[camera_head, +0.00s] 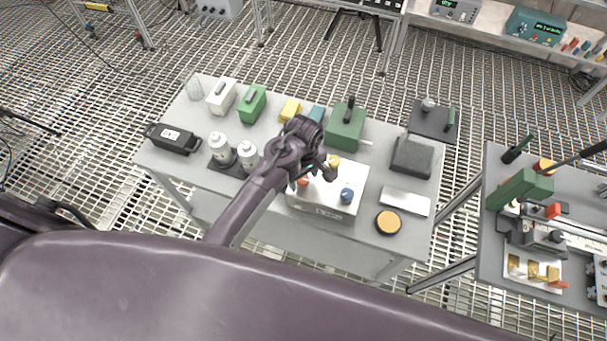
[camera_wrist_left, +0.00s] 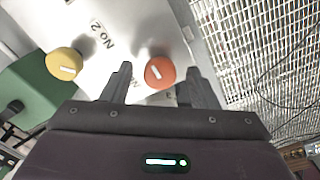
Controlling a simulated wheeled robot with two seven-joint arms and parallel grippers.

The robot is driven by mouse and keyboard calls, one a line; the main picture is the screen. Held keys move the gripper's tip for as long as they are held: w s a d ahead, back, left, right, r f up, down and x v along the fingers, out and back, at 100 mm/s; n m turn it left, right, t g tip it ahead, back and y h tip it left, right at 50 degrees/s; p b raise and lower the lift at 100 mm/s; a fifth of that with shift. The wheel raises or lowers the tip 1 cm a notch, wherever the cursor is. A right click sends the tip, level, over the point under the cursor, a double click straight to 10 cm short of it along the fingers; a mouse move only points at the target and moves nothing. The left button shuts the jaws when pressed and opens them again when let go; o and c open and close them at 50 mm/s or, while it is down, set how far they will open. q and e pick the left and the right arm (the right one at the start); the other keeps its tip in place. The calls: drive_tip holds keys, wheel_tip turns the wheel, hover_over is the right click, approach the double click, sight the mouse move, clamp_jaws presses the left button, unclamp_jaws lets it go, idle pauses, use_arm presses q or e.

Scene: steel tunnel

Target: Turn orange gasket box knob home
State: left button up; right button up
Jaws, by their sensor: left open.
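The white box (camera_head: 318,198) stands on the grey table, with several coloured knobs on top. Its orange knob (camera_head: 303,180) is partly covered by my left gripper (camera_head: 312,177) in the head view. In the left wrist view the orange knob (camera_wrist_left: 159,72) has a short white mark and appears between the two open fingers of my left gripper (camera_wrist_left: 159,70). I cannot tell whether the fingers touch it. The yellow knob (camera_wrist_left: 65,65) is to its left, near printed lettering "No 2". The blue knob (camera_head: 347,195) sits at the box's front right. My right gripper is not in view.
A green case (camera_head: 346,128) stands behind the box, and white bottles (camera_head: 221,150) stand left of it. A round orange-topped disc (camera_head: 389,222) and a pale flat plate (camera_head: 405,201) lie to the right. A second grey table (camera_head: 492,232) stands farther right.

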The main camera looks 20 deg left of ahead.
use_arm(q)
drive_tip(key=c, duration=1)
